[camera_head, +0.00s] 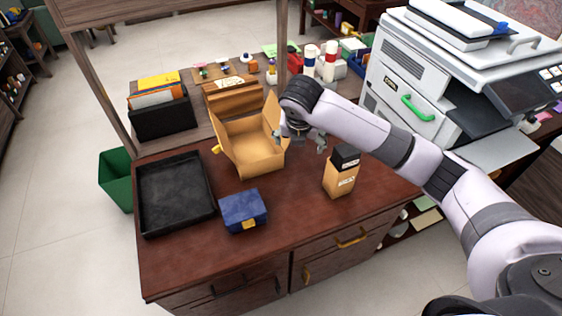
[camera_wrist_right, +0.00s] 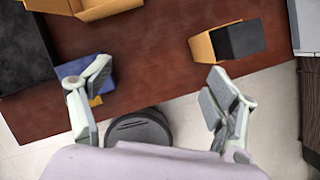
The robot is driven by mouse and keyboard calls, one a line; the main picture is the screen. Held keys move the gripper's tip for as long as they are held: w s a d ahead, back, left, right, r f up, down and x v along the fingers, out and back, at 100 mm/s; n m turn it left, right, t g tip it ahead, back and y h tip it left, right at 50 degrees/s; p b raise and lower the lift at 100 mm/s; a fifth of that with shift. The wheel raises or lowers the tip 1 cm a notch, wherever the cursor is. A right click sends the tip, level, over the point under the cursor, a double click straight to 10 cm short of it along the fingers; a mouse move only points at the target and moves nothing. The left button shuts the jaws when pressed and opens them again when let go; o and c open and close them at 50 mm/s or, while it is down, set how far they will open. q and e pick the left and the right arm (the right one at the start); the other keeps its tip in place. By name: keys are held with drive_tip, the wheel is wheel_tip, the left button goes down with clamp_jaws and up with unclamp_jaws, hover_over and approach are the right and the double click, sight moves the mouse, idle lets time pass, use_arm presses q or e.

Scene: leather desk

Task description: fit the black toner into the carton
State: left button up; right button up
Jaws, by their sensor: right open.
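The black toner (camera_head: 345,156) shows as a tan box with a black top, standing upright on the desk right of centre. In the right wrist view, its black top (camera_wrist_right: 240,38) is at upper right. The open tan carton (camera_head: 252,158) stands left of it with flaps up; part of it shows in the right wrist view (camera_wrist_right: 92,8). My right gripper (camera_head: 300,142) is open and empty, above the desk between carton and toner, close to the carton's right flap. Its spread fingers (camera_wrist_right: 155,84) hold nothing. My left gripper is not in view.
A black tray (camera_head: 176,192) and a blue box (camera_head: 243,211) with a yellow clasp lie on the desk's left and front. A printer (camera_head: 410,80) stands at right. A file holder (camera_head: 162,115), bottles and small items line the back. The front right desk is clear.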

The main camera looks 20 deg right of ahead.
drive_tip(key=s+a+r+m+y+b, duration=0.1)
drive_tip(key=s+a+m+y+b, duration=0.1)
drive_tip(key=m, duration=0.7)
drive_tip(key=s+a+m+g+y+b, duration=0.1)
drive_tip(key=s+a+m+y+b, duration=0.2)
drive_tip(key=m, duration=0.7)
drive_tip(key=shift+s+a+r+m+g+y, duration=0.3)
drive_tip(key=shift+s+a+r+y, duration=0.1)
drive_tip(key=shift+a, duration=0.45)
drive_tip(key=shift+w, duration=0.1)
